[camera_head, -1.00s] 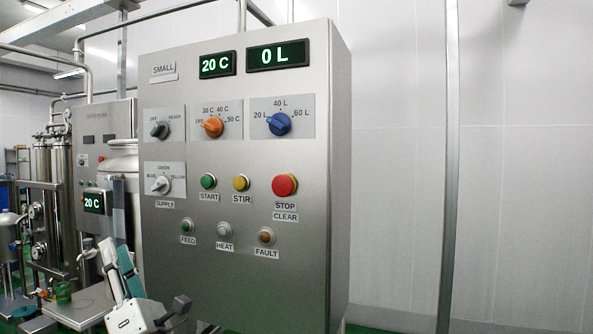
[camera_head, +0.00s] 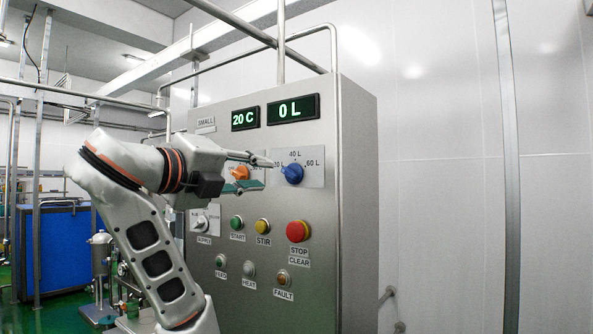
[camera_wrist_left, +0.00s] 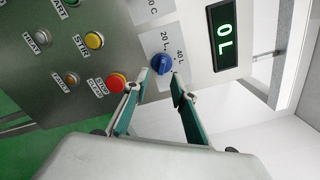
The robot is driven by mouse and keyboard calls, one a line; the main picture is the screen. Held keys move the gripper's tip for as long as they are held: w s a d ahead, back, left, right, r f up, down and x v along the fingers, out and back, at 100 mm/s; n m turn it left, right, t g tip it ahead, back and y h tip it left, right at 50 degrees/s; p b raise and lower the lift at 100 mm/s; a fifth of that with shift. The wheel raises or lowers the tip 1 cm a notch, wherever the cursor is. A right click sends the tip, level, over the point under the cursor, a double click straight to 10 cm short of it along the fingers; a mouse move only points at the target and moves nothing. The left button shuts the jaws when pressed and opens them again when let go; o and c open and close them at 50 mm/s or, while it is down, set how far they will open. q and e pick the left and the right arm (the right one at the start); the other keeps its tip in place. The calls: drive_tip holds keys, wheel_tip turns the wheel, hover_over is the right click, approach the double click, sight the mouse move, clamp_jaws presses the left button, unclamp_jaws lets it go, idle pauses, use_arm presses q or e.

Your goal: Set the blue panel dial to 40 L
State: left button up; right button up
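The blue dial (camera_head: 292,173) is on the upper right of the steel panel, on a plate marked 20 L, 40 L and 60 L. Its pointer appears turned to the upper left, towards 20 L. The dial also shows in the left wrist view (camera_wrist_left: 161,64). My left gripper (camera_head: 268,173) is just left of the dial in the head view. In the wrist view its fingers (camera_wrist_left: 159,78) are open and apart, with the dial ahead between the tips. Contact cannot be told. The volume display (camera_head: 292,110) reads 0 L. My right gripper is not in view.
The orange dial (camera_head: 239,173) is partly behind my left fingers. The red stop button (camera_head: 297,231), yellow stir button (camera_head: 263,226) and green start button (camera_head: 237,222) are below. The space right of the panel is clear up to the white wall.

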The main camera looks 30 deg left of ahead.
sight(287, 174)
use_arm(q)
drive_tip(key=shift+h, duration=0.3)
drive_tip(key=shift+w+d+b, duration=0.15)
drive_tip(key=shift+w, duration=1.1)
drive_tip(key=shift+w+d+b, duration=0.15)
drive_tip(key=shift+w+d, duration=0.05)
drive_tip(key=shift+w, duration=1.1)
drive_tip(key=shift+w+d+b, duration=0.15)
drive_tip(key=shift+w, duration=1.1)
clamp_jaws()
